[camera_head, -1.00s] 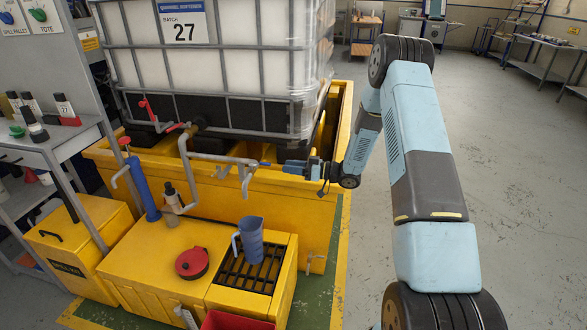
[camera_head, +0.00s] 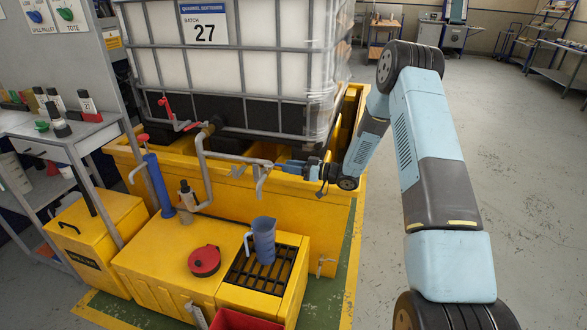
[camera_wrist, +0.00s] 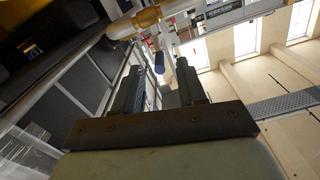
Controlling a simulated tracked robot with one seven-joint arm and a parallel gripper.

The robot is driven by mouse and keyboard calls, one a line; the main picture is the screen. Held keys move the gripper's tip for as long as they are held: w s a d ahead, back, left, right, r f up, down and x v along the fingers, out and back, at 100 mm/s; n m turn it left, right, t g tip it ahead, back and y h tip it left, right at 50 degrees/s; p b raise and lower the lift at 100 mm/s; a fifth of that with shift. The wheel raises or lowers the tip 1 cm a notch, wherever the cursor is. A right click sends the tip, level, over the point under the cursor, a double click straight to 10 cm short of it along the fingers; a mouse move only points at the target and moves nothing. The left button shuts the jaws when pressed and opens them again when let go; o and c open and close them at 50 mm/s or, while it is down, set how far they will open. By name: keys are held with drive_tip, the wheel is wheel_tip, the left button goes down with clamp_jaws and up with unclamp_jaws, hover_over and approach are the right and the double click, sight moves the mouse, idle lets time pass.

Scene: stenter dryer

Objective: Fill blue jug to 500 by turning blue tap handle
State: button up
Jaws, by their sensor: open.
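The blue jug (camera_head: 264,240) stands upright on the black grate of the yellow drip box, its handle to the left. The grey pipe's tap (camera_head: 260,178) hangs behind and above the jug. The blue tap handle (camera_wrist: 159,62) shows in the wrist view between the fingertips and seems to lie a little beyond them; I see no contact. My gripper (camera_head: 279,165) points left toward the tap from its right side. It also shows in the wrist view (camera_wrist: 157,66), open and empty. The jug's fill level cannot be read.
A caged white tank (camera_head: 235,70) stands over the yellow bund (camera_head: 285,205). A red lid (camera_head: 204,261) lies on the yellow box left of the grate. A red-handled valve (camera_head: 170,112) and a blue pump (camera_head: 157,185) stand left. Open floor lies to the right.

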sight(276, 164)
drive_tip(key=shift+x, duration=2.8)
clamp_jaws()
